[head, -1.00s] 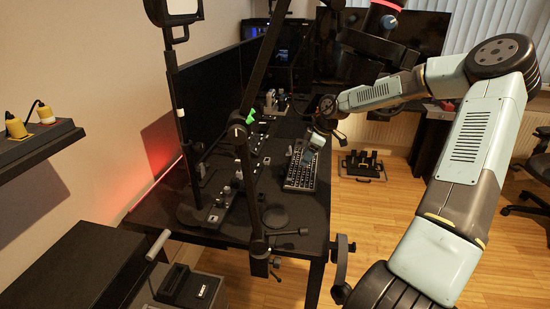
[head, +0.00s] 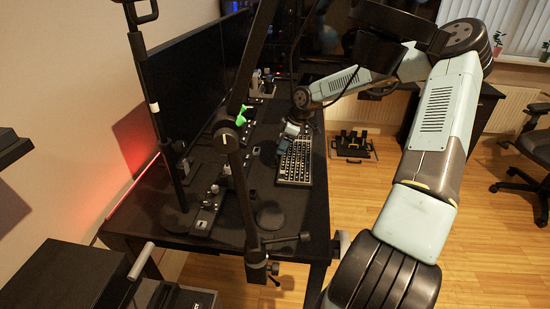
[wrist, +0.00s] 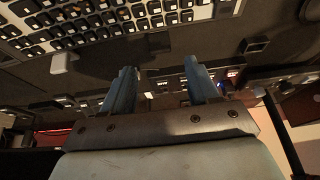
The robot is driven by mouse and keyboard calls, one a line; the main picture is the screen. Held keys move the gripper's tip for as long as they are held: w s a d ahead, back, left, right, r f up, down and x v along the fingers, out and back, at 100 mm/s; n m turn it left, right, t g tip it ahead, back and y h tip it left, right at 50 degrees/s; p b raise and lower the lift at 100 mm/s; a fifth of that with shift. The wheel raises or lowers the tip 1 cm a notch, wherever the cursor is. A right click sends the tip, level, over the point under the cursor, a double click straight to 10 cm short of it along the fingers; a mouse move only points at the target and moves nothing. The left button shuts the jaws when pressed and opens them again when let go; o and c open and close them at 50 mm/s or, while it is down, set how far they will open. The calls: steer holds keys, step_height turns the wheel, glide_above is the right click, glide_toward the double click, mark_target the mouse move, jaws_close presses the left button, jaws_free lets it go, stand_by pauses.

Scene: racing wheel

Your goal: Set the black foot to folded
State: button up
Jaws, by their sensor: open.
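The keyboard (head: 295,160) lies on the desk in the head view. Its keys fill the top left of the wrist view (wrist: 110,22). A small dark piece (wrist: 256,46) beyond the keyboard's edge, right of my fingers in the wrist view, looks like the black foot; its fold angle is unclear. A pale grey piece (wrist: 64,62) is at the same edge, further left. My gripper (wrist: 158,66) is open, with nothing between its blue fingers.
A monitor (head: 215,85) and a control strip (head: 208,215) stand left of the keyboard. A black stand pole (head: 243,180) rises at the desk's near edge. A pedal set (head: 353,145) is on the floor to the right. Bare desk shows near the keyboard's front.

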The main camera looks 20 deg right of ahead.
mark_target(277, 157)
steer(key=x, duration=0.7)
steer(key=shift+f, duration=0.15)
steer(key=shift+c, duration=0.3)
steer(key=c, duration=1)
steer(key=shift+d+t+y, duration=0.3)
steer(key=shift+d+y, duration=0.05)
steer(key=shift+y, duration=0.45)
steer(key=o, duration=1.1)
steer(key=shift+s, duration=0.1)
steer(key=shift+c, duration=0.2)
steer(key=v, duration=1.3)
steer(key=shift+d+r, duration=0.2)
steer(key=shift+r, duration=0.15)
